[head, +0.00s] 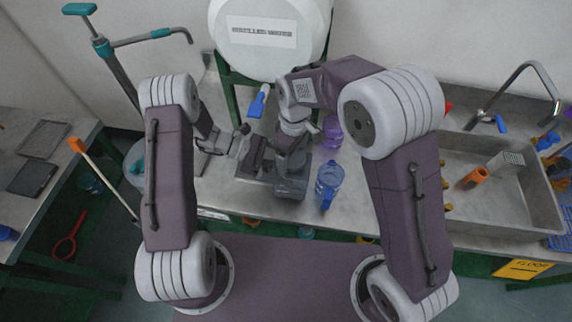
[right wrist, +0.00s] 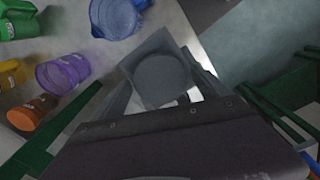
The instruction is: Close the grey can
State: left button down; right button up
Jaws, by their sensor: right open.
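The grey can (head: 291,187) stands on the metal counter in the middle of the head view, partly hidden by my right gripper (head: 289,160). In the right wrist view the can (right wrist: 137,62) shows from above as a square grey body with a round grey disc (right wrist: 160,78) on top. I cannot tell whether the disc is a lid or an opening. My right gripper is open, with its fingers apart on either side of the can in that view. My left gripper (head: 238,143) is left of the can, small and partly hidden, and its jaws are unclear.
A blue clear jug (head: 328,182) stands close right of the can, and a purple container (head: 332,130) is behind it. A large white tank (head: 270,35) is at the back. A sink (head: 500,185) with a tap is at the right. The counter's front edge is near the can.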

jog(key=c, duration=1.6)
jog(key=o, duration=1.7)
jog(key=shift+c, duration=0.2)
jog(key=shift+r, duration=0.1)
notch_tip(320, 180, up, 12)
jog(key=shift+w, duration=0.1)
